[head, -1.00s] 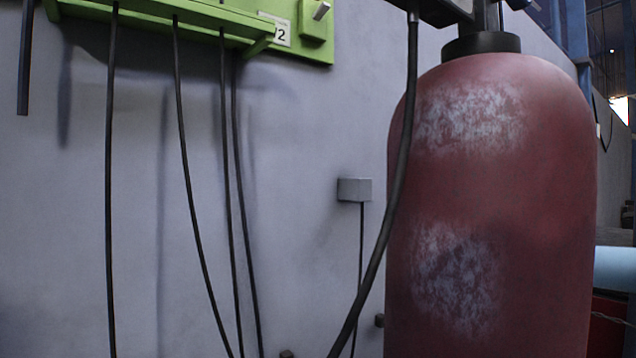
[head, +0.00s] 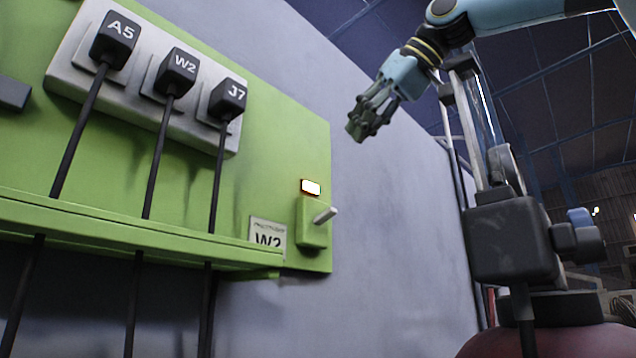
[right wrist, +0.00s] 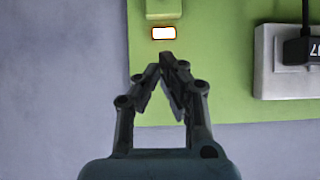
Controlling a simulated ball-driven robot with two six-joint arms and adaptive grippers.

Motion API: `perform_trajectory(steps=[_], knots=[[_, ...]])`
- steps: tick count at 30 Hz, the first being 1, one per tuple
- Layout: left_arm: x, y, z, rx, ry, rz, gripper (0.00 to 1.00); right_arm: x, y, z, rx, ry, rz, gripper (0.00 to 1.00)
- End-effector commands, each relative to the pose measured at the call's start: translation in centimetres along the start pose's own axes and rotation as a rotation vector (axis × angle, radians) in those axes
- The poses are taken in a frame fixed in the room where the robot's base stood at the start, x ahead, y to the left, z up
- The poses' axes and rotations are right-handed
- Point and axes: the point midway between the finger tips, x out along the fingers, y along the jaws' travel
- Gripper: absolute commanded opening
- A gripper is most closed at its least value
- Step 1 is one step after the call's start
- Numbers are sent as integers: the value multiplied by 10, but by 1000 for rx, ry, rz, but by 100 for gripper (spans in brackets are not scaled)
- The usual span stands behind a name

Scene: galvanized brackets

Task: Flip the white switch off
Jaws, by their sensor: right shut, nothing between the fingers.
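The white switch (head: 326,215) is a short pale lever on a green box at the right end of the green wall panel (head: 285,150). It sticks out from the box, tilted a little up and right in the head view. An indicator lamp (head: 311,187) glows white with an orange rim just above the box; it also shows in the right wrist view (right wrist: 163,33). My right gripper (head: 355,132) is shut and empty, above and to the right of the switch, apart from it. The right wrist view (right wrist: 162,68) shows its fingertips together near the lamp; the lever is not visible there.
Black plugs labelled A5 (head: 115,35), W2 (head: 178,70) and J7 (head: 228,97) sit in a white socket strip, cables hanging. A W2 label (head: 267,237) is left of the switch. A red tank (head: 550,343) with a dark valve (head: 512,240) stands right.

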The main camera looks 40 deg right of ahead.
Motion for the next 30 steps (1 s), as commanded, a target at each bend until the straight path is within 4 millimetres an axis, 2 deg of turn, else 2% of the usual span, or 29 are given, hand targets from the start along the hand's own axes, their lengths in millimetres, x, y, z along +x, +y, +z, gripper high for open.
perform_trajectory(steps=[8, 14, 17, 28, 30], knots=[[0, 4, 16, -1, -24, 4, 40, -1, -2, 1, 1, -1, -1, 0], [0, 4, 16, -1, -24, 5, 40, 9, -1, 0, 1, -2, -1, 0], [1, 4, 12, -1, -19, 5, 40, 24, -1, 1, 1, -3, -1, 0], [-4, 4, 5, -1, -7, 4, 40, 102, 0, 2, 1, -3, -3, 0], [-2, 4, 6, -1, -9, 4, 40, 104, -1, 14, 0, 0, -5, 0]])
